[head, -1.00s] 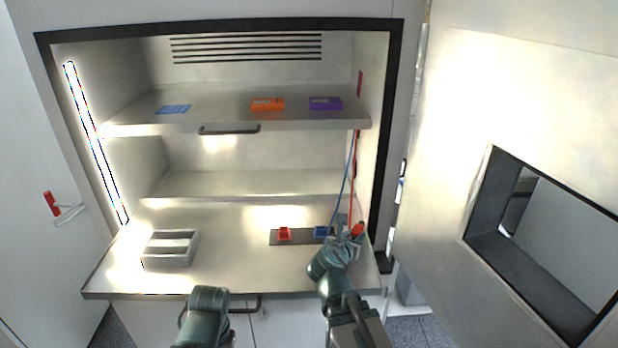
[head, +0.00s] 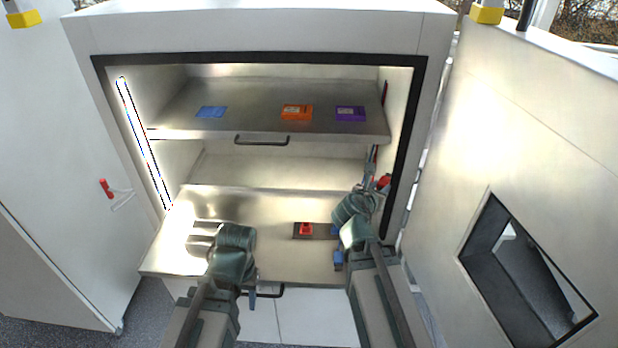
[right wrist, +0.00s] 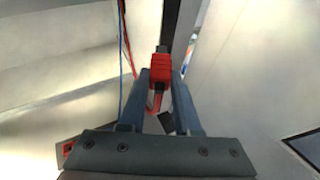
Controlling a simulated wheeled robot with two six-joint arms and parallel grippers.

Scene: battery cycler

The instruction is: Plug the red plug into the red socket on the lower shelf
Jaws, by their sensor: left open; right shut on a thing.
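The red socket (head: 306,229) stands on a dark strip (head: 321,237) on the lower shelf (head: 262,210). My right gripper (head: 375,183) is shut on the red plug (head: 384,182), near the shelf's right wall, above, behind and right of the red socket. In the right wrist view the red plug (right wrist: 159,72) sits between the two fingertips. Its red cable is partly visible. A red part at lower left there is mostly hidden by my gripper. My left gripper (head: 232,238) is open over the shelf's left side; its fingertips are not clear.
The blue socket (head: 335,230) is mostly hidden by my right arm, just right of the red one. A grey tray (head: 204,228) is partly hidden by my left arm. The upper shelf (head: 250,118) carries blue, orange and purple items. An open door (head: 530,170) stands at right.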

